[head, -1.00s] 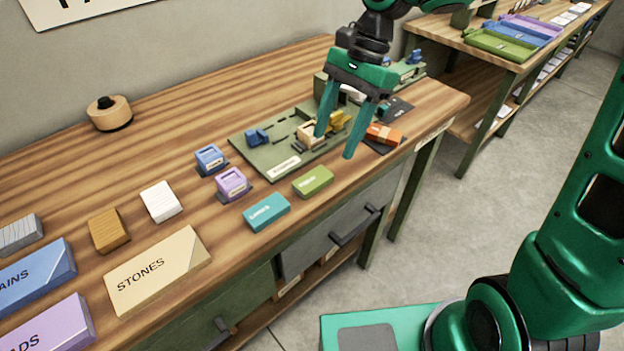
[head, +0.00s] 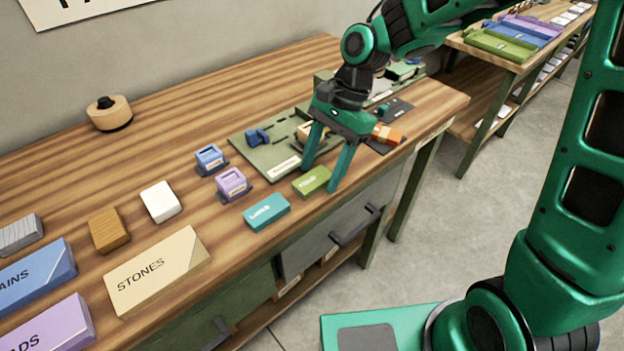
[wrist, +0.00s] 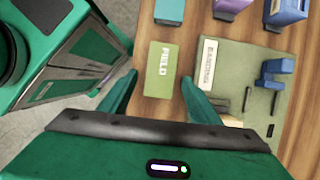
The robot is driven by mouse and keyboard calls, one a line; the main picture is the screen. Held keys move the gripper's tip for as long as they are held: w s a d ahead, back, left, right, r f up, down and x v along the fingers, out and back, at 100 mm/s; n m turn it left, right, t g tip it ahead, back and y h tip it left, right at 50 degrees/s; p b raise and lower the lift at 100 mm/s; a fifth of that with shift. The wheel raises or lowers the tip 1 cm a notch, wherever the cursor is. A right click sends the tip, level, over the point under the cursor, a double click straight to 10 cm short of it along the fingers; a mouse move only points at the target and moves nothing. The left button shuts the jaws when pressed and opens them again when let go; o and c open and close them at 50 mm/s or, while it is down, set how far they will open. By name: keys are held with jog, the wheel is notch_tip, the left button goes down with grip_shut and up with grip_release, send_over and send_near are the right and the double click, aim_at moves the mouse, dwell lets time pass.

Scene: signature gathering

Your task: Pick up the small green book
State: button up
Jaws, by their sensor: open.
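The small green book (head: 312,181), with white lettering, lies flat near the front edge of the wooden table in the head view. In the wrist view the green book (wrist: 162,69), marked FIELD, lies just beyond and between the fingertips. My gripper (head: 318,182) is open and empty, with its fingers spread around the book's right end in the head view. The wrist view shows both fingertips (wrist: 158,82) apart, one toward each side of the book. Whether they touch it I cannot tell.
A teal book (head: 267,212) lies left of the green one. A green board (head: 262,155) with small parts lies behind. Purple (head: 232,184) and blue (head: 209,159) blocks stand nearby. A large STONES book (head: 157,272) lies further left. The table's front edge is close.

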jog(key=c, duration=1.2)
jog(key=shift+o, duration=0.2)
jog(key=shift+r, duration=0.1)
